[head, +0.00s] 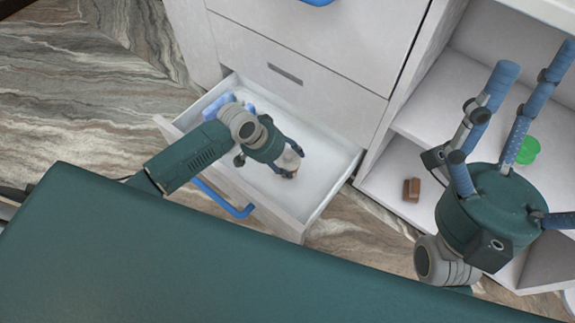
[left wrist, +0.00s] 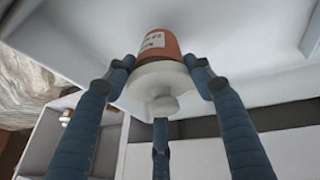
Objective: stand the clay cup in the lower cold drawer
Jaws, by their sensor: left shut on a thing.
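The lower drawer (head: 322,170) is pulled out, with a white inside and a blue handle (head: 225,203) on its front. My left gripper (head: 286,160) reaches down into it, its fingers closed around the clay cup (head: 291,158). In the left wrist view the cup (left wrist: 157,42) is orange-brown with a pale label, and a white disc with a knob (left wrist: 160,100) covers its near end. The fingers stand on either side of it. I cannot tell whether the cup touches the drawer floor. My right gripper (head: 522,100) is empty, its fingers spread, at the right.
A blue object (head: 218,106) lies at the left end of the drawer. A closed drawer front (head: 315,78) is above. To the right, an open shelf (head: 384,180) holds a brown block (head: 411,189) and a green item (head: 527,150). A dark green surface (head: 190,265) fills the foreground.

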